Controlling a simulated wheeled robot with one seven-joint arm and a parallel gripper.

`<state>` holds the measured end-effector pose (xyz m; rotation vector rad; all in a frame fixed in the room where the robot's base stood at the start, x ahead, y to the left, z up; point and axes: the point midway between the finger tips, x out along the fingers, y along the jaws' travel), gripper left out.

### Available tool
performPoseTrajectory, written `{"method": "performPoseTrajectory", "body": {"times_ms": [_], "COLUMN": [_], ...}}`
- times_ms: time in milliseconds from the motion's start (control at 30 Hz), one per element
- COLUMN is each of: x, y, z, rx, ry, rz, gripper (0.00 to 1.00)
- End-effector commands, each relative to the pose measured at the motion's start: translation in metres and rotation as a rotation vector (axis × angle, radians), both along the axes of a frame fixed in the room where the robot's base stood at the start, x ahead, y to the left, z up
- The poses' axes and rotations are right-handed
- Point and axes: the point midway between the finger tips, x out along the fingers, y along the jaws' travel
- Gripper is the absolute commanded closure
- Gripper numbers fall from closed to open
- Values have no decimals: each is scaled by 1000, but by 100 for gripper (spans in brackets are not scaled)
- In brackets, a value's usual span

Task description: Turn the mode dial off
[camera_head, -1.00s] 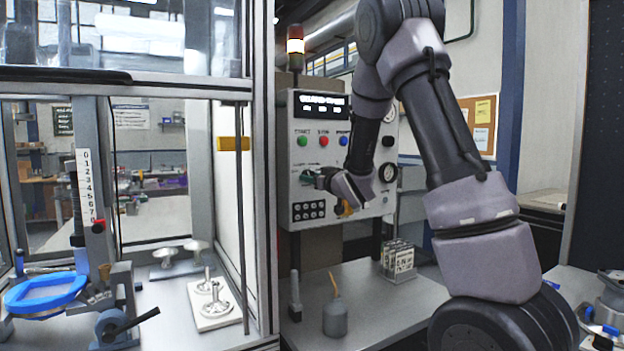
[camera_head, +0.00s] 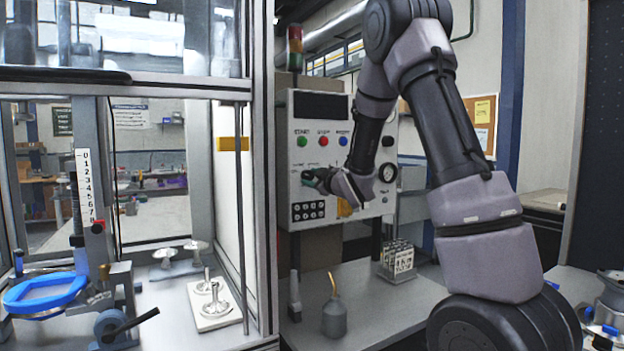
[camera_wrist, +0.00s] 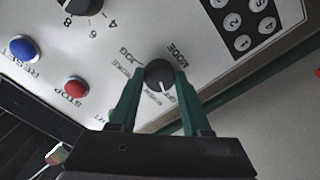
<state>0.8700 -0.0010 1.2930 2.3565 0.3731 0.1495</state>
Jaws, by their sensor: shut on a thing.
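The mode dial (camera_wrist: 160,74) is a round black knob with a white pointer line on the pale control panel (camera_head: 352,122). In the wrist view its pointer lies toward the OFF label, at the lower right of the dial. My gripper (camera_wrist: 160,80) has its two green fingers on either side of the dial and is shut on it. In the head view my gripper (camera_head: 309,178) is at the panel's left side and hides the dial. The panel's display (camera_head: 321,105) is dark, and the signal tower (camera_head: 295,48) above looks unlit.
A red stop button (camera_wrist: 75,87), a blue reset button (camera_wrist: 23,47) and a black keypad (camera_wrist: 240,22) are near the dial. Below the panel, a grey bench (camera_head: 365,310) holds an oil can (camera_head: 335,318) and a small metal block (camera_head: 397,260).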

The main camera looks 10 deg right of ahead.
Motion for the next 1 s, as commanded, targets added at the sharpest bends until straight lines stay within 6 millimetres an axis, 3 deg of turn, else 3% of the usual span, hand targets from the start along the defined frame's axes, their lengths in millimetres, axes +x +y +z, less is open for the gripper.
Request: {"method": "performPoseTrajectory", "body": {"times_ms": [567,600,667,1000], "x": [0,0,0,-1], "y": [0,0,0,-1], "z": [-1,-1,-1,0], "rx": [-39,-39,-39,-38], "ry": [-11,-11,-11,-12], "rz": [0,0,0,0], "gripper": [100,48,26,22]}}
